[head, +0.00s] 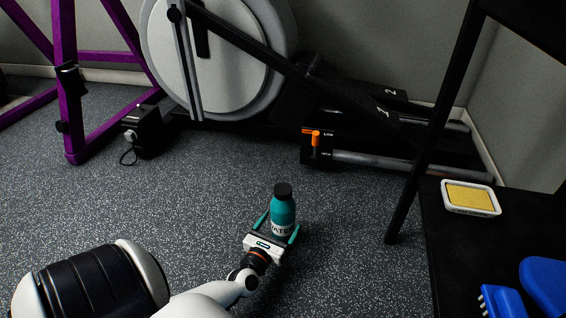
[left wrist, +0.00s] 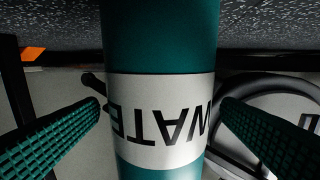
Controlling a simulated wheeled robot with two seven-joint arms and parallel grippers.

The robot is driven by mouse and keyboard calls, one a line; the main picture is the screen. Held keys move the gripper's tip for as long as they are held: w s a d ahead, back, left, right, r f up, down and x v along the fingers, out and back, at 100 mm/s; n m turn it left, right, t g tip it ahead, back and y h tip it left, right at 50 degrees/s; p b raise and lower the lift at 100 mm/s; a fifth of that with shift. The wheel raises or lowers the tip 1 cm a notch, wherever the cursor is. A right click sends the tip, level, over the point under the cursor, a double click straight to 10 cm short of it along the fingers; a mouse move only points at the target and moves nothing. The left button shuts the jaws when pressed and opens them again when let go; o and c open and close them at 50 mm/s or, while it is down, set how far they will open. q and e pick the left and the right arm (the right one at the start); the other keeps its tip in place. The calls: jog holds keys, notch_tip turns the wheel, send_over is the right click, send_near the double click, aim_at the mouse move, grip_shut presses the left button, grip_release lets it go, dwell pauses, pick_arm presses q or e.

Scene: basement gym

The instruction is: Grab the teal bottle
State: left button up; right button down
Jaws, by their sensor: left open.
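The teal bottle (head: 283,210) has a black cap and a white band with dark lettering. It stands upright in the middle of the head view, and its lower part is partly behind my left gripper (head: 277,228). My left gripper is open, with one teal finger on each side of the bottle. In the left wrist view the bottle (left wrist: 160,40) fills the middle, upside down, between the two ridged fingers of the gripper (left wrist: 160,125). Gaps show near the fingertips, though contact is hard to judge. My right gripper is not in view.
A black table (head: 445,255) at the right holds a tray with a yellow sponge (head: 470,197) and blue items (head: 545,285). An elliptical machine (head: 225,60) stands behind, with a purple frame (head: 68,90) at left. Speckled floor (head: 150,210) is clear around the bottle.

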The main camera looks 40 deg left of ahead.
pick_arm(q)
jog(key=shift+x, duration=1)
jog(key=shift+c, duration=0.4)
